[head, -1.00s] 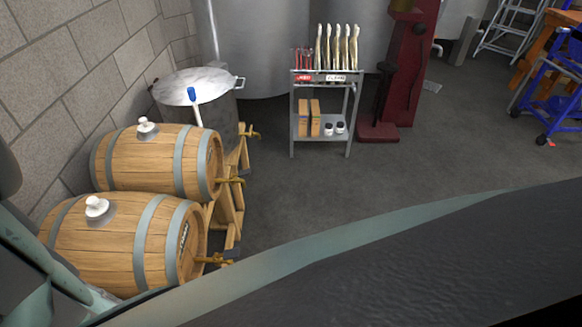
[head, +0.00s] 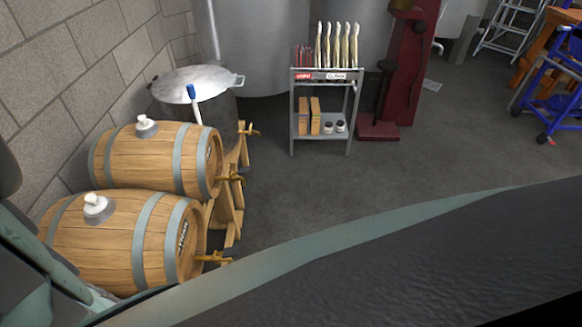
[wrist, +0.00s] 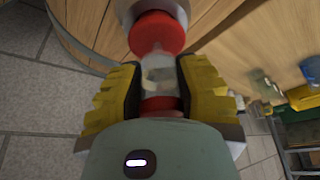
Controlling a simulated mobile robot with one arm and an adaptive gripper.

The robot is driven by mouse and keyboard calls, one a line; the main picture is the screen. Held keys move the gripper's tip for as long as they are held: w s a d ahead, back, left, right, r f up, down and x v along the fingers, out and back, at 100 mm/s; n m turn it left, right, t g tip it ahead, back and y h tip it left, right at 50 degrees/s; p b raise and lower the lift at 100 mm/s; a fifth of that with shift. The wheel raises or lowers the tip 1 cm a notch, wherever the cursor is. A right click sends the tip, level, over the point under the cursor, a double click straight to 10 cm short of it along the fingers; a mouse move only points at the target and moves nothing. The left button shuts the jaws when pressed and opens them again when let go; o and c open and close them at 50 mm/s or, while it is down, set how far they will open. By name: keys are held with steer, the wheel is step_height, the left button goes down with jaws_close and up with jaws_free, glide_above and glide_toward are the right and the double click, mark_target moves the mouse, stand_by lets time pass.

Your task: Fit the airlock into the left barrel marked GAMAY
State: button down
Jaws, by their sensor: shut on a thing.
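In the wrist view, my gripper (wrist: 158,88) has yellow-backed fingers shut on the airlock (wrist: 158,78). The airlock has a clear body with a red part at each end; the fingers hide some of it. Its far red end (wrist: 157,34) overlaps a grey metal collar (wrist: 137,10) on a wooden barrel (wrist: 215,35). I cannot tell whether it touches or has entered the collar. No mark shows on that barrel here. The head view shows two barrels, near (head: 112,245) and far (head: 145,158), each with a white stopper on top. Their dark end lettering is unreadable.
A steel vat (head: 190,84) stands behind the barrels, against the block wall. A metal rack (head: 352,100) with bottles and boxes stands mid-scene beside a dark red machine (head: 405,75). Brass taps stick out from the barrels. The floor (head: 400,175) to the right is open.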

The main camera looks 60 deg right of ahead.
steer(key=shift+f+b, duration=0.4)
steer(key=shift+b, duration=0.05)
stand_by(0.4)
steer(key=shift+c, duration=0.4)
jaws_free()
steer(key=shift+r, duration=0.1)
steer(key=shift+w+r+p, duration=0.1)
steer(key=shift+r+p, duration=1)
steer(key=shift+r, duration=1.45)
steer(key=shift+r+p, duration=1.15)
steer(key=shift+r, duration=0.25)
